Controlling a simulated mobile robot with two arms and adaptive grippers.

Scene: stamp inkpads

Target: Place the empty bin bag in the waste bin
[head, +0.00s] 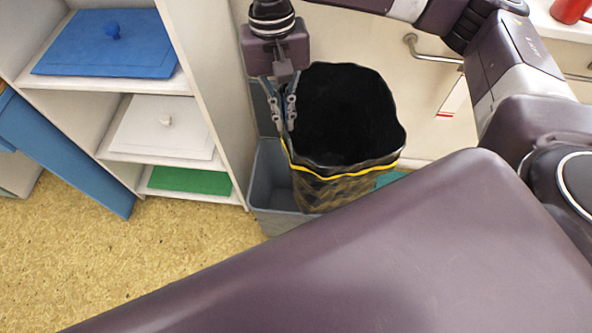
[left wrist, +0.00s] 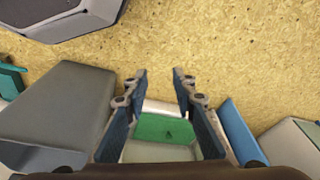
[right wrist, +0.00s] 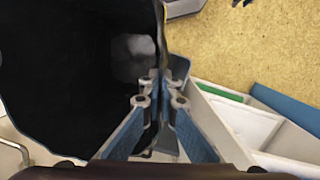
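The bin bag (head: 345,188) is black inside, with a brown patterned outside and a yellow band under its wide-open rim. My right gripper (head: 283,122) is shut on the left edge of this rim; in the right wrist view the fingers (right wrist: 163,85) pinch the edge beside the dark bag opening (right wrist: 65,75). The grey waste bin (head: 268,180) shows to the left of and below the bag. The bag hides much of the bin, and I cannot tell how far its bottom is inside. My left gripper (left wrist: 160,75) is open and empty over the floor, outside the head view.
A white shelf unit (head: 230,100) stands left of the bin, with blue (head: 110,45), white (head: 165,125) and green (head: 190,180) flat items. A blue panel (head: 65,150) leans against it. A cabinet with a handle (head: 430,52) is behind. The floor (head: 130,260) in front is clear.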

